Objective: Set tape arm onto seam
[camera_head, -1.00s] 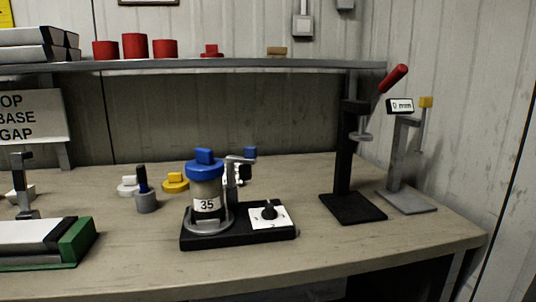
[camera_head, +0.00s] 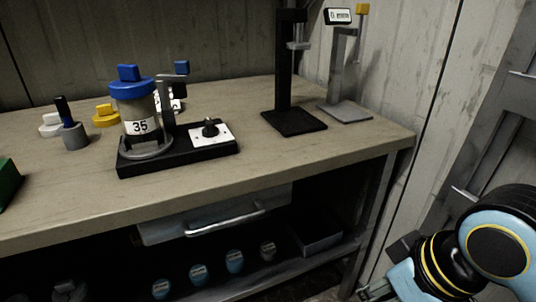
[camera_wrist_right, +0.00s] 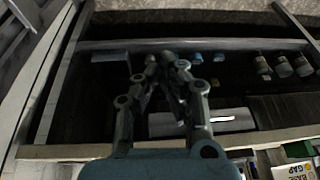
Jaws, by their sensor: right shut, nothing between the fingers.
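In the head view, a clear sample cylinder (camera_head: 139,111) with a blue cap (camera_head: 131,88) and a "35" label stands upright in a grey ring on a black base (camera_head: 200,150). A post beside it carries a small grey arm (camera_head: 172,78) with a dark block at its end, likely the tape arm. It points right, away from the cylinder. I cannot make out the seam. My right arm is at the lower right, below and well apart from the fixture. My right gripper (camera_wrist_right: 168,62) is shut and empty in the right wrist view. My left gripper is not in view.
A dial (camera_head: 210,130) sits on the base. A black stand (camera_head: 285,80) and a grey gauge stand (camera_head: 345,75) are at the back right. A drawer (camera_head: 215,215) and a lower shelf with several blue-lided cups (camera_head: 235,262) are under the bench edge. The bench's front right is clear.

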